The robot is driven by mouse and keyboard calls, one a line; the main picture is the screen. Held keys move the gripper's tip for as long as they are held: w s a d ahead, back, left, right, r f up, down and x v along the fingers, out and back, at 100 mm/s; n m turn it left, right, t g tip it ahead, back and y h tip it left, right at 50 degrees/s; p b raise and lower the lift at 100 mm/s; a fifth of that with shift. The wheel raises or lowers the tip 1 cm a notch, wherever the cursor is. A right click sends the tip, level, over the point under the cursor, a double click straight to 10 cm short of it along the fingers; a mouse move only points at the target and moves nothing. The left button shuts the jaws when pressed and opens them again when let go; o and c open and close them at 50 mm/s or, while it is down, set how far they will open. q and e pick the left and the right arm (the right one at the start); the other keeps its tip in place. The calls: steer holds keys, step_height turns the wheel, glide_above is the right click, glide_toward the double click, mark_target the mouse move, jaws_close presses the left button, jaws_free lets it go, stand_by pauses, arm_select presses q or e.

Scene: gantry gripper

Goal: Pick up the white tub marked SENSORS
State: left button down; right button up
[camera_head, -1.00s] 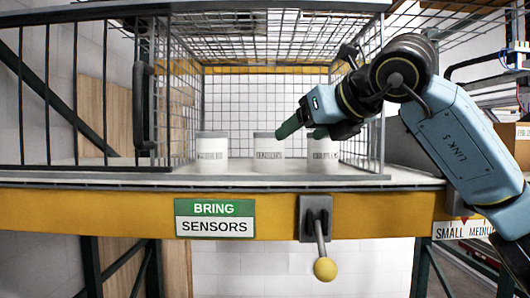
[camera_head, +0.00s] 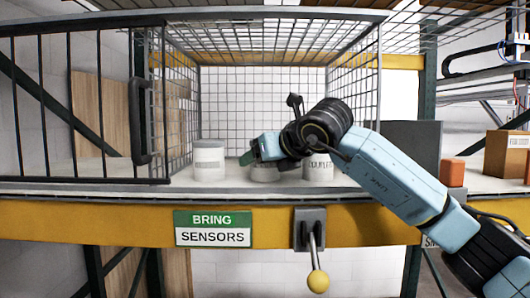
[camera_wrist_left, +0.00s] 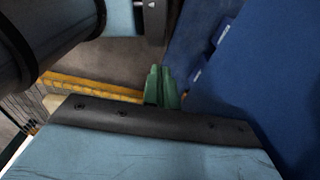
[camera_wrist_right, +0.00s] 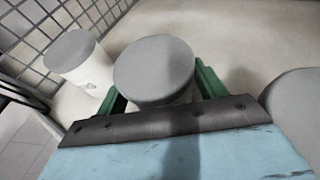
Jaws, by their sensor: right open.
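Three white tubs with grey lids stand in a row inside the wire cage: a left tub (camera_head: 209,160), a middle tub (camera_head: 265,173) and a right tub (camera_head: 318,167). The left label is too blurred to read; the right one seems to begin "COUP"; the middle one is hidden. My right gripper (camera_head: 250,156) is open at the middle tub, partly covering it. In the right wrist view, one grey-lidded tub (camera_wrist_right: 154,72) lies between the green fingers (camera_wrist_right: 162,90), with a tub on each side. My left gripper (camera_wrist_left: 162,88) is shut and empty, away from the tubs.
A green and white sign (camera_head: 213,228) reads "BRING SENSORS" on the yellow beam. A lever with a yellow knob (camera_head: 318,281) hangs beside it. The barred door (camera_head: 85,100) is at the left. Wire mesh (camera_wrist_right: 30,40) stands close behind one side tub.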

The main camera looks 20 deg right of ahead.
steer(key=shift+c, duration=0.3)
steer(key=c, duration=0.9)
